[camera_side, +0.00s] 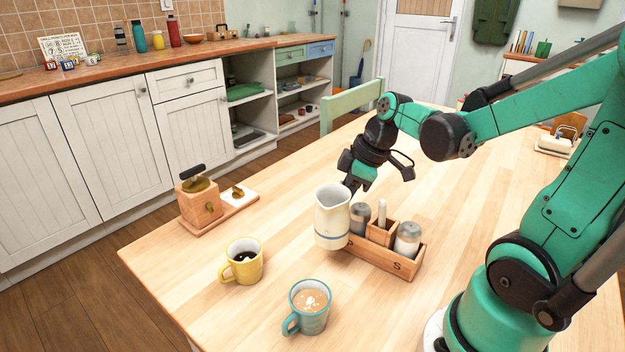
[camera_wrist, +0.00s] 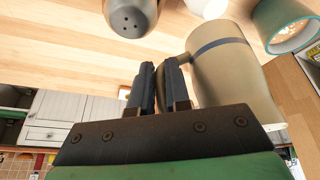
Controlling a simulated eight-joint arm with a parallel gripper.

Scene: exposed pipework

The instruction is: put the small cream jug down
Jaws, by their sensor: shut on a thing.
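The small cream jug (camera_side: 332,217), pale with a blue band low on its body, is upright near the middle of the table in the side view. It also shows large at the right of the wrist view (camera_wrist: 238,75). My gripper (camera_side: 352,184) is behind the jug in the side view. Its dark fingers (camera_wrist: 161,88) are shut on the jug's handle in the wrist view. Whether the jug's base touches the table cannot be told.
A wooden caddy (camera_side: 408,267) with shakers stands close to the jug's right. A yellow mug (camera_side: 242,261) and a teal mug (camera_side: 309,307) stand in front. A wooden grinder (camera_side: 199,203) stands at the left edge. Bare table (camera_side: 290,216) lies left of the jug.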

